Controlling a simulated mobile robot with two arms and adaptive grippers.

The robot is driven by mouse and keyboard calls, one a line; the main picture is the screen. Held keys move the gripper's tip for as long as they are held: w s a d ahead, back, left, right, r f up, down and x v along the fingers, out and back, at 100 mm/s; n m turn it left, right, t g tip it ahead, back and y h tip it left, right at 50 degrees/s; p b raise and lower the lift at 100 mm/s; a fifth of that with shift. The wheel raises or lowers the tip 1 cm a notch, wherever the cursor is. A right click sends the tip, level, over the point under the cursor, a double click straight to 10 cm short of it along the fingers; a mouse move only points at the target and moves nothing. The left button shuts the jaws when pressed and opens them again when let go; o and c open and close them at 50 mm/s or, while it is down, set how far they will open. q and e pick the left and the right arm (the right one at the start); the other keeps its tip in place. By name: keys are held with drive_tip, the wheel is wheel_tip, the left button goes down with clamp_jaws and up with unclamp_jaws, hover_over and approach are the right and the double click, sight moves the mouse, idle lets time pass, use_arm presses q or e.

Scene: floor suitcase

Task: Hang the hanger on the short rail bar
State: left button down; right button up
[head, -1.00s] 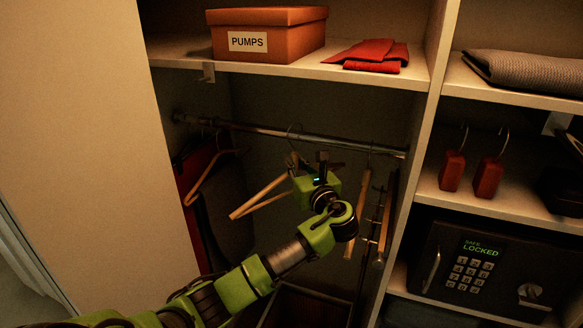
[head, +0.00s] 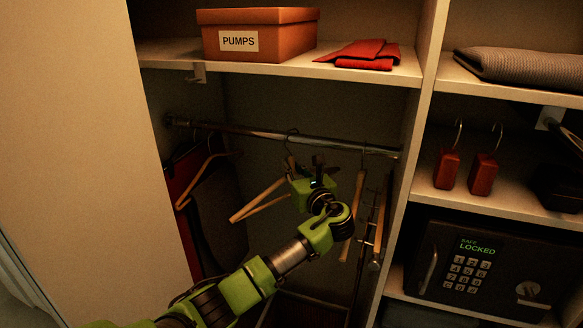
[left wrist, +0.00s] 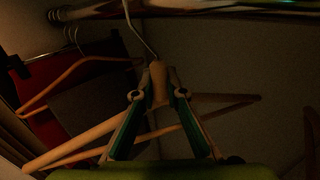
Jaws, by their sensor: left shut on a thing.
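My left gripper (head: 302,172) is shut on the neck of a wooden hanger (head: 258,203), just below the rail bar (head: 240,130). In the left wrist view the fingers (left wrist: 159,94) clasp the neck from both sides, and the hanger's wooden arms (left wrist: 80,144) spread out below. Its thin metal hook rises to the height of the bar and overlaps it in the picture. I cannot tell whether the hook is around the bar or in front of it. The hanger hangs tilted in the head view. My right gripper is not in view.
Another wooden hanger (head: 203,177) and dark and red garments (head: 181,170) hang at the left of the bar. More wooden hangers (head: 355,215) hang at the right end. A shelf (head: 370,78) with an orange PUMPS box (head: 285,40) is above. A safe (head: 470,270) stands at right.

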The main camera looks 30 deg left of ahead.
use_arm(q)
drive_tip(key=shift+f, duration=0.35)
idle(0.4)
drive_tip(key=c, duration=2)
unclamp_jaws()
drive_tip(key=v, duration=1.2)
drive_tip(key=shift+s, duration=0.1)
